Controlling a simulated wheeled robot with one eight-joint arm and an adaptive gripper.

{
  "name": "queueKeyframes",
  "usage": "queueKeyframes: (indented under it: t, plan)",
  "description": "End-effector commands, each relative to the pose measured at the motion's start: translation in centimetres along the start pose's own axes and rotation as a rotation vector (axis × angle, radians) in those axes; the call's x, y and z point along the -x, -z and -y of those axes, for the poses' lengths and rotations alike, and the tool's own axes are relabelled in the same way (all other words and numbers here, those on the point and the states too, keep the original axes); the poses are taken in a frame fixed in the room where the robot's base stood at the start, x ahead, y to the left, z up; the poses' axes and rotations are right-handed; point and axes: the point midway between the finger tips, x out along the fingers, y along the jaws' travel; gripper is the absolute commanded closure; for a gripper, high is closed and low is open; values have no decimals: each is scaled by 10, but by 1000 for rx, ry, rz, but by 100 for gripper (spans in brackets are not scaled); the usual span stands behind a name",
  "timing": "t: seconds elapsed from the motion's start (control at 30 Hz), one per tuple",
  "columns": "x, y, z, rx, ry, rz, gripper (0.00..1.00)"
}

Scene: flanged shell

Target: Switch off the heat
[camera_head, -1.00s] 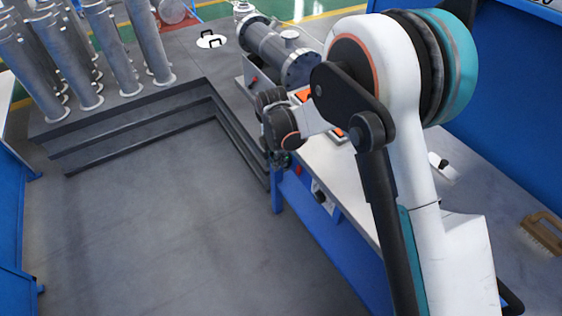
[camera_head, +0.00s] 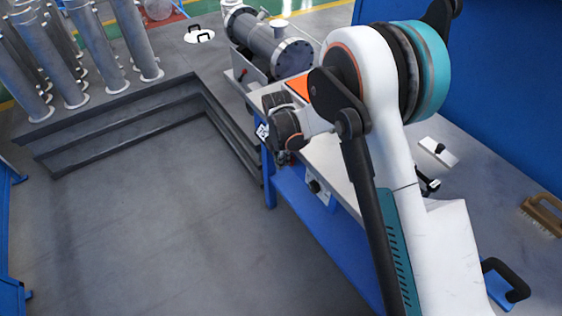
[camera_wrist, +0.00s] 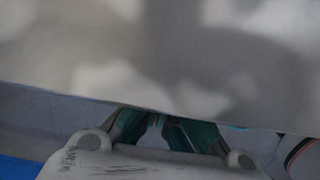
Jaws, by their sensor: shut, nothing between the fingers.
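A small pale plate with a dark round knob (camera_head: 315,187) is on the front of the blue-legged workbench (camera_head: 326,228); its markings are too small to read. My gripper (camera_head: 287,157) hangs at the bench's front edge, left of and above the knob plate, mostly hidden behind my wrist. In the wrist view my gripper's teal fingers (camera_wrist: 167,122) are close together, shut and empty. A blurred pale grey surface fills the top of that view, very near the fingers. I cannot tell whether they touch it. The knob is not recognisable in the wrist view.
A grey flanged shell (camera_head: 272,48) lies at the bench's far end, with a red-handled part (camera_head: 243,73) beside it. Upright metal tubes (camera_head: 92,45) stand on a step at the back left. A brush (camera_head: 543,214) lies at right. The floor at left is clear.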

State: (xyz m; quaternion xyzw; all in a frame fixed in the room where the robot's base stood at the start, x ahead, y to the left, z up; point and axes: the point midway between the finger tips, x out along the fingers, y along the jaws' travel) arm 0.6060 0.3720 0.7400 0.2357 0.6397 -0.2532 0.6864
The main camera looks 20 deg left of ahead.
Motion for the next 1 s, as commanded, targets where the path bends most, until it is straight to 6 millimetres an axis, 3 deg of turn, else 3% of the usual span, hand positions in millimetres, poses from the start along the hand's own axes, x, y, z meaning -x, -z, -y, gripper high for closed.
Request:
queueKeyframes:
  t: [0.27, 1.0]
  plan:
    - [-15, -2, 0, 0, 0, 0, 100]
    - [4, -4, 0, 0, 0, 0, 100]
